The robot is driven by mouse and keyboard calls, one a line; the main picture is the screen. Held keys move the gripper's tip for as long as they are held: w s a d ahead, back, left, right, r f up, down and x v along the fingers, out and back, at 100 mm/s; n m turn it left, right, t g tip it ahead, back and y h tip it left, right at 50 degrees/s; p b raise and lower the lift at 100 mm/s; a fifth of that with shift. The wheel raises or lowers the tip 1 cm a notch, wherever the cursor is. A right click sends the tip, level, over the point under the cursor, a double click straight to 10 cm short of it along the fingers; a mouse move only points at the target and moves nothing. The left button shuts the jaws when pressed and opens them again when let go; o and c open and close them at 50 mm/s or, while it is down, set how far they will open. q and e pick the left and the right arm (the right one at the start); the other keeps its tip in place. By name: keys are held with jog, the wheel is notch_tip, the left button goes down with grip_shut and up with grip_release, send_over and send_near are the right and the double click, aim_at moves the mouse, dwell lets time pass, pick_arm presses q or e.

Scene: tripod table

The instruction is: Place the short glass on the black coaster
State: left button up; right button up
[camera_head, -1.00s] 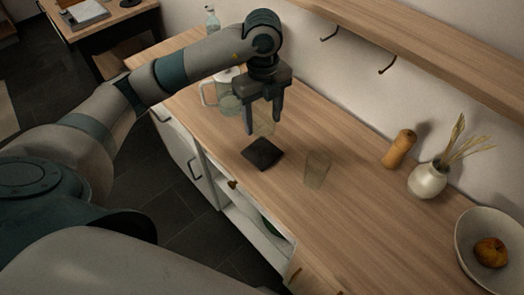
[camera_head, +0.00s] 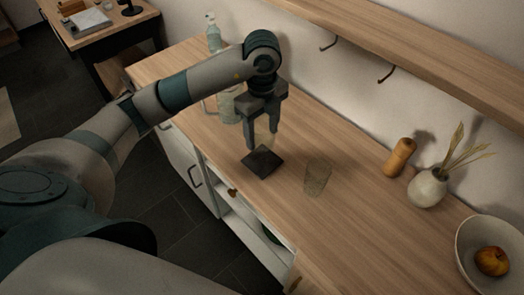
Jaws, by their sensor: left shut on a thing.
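The black coaster (camera_head: 262,163) lies on the wooden counter, a square turned cornerwise to the view. My left gripper (camera_head: 262,139) points down just above and behind the coaster, shut on a clear short glass (camera_head: 263,143). The glass shows only faintly between the fingers, and its base is close to the coaster's far part; I cannot tell if they touch. Another clear glass (camera_head: 317,178) stands on the counter to the right of the coaster. My right gripper is not in view.
A glass jug (camera_head: 229,106) stands behind my left gripper, partly hidden, with a bottle (camera_head: 212,32) further back. A wooden mill (camera_head: 399,157), a white vase (camera_head: 428,188) and a bowl (camera_head: 490,255) with fruit are at right. The counter's front middle is clear.

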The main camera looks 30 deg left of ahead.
aim_at(262, 142)
pick_arm(q)
jog(key=shift+f+p, duration=0.45)
jog(key=shift+f, duration=1.55)
notch_tip(262, 142, down, 3)
jog(key=shift+f+p, duration=0.2)
jog(key=shift+p, duration=0.4)
jog(key=shift+f, duration=0.15)
jog(key=shift+f, duration=0.15)
jog(key=o, duration=1.2)
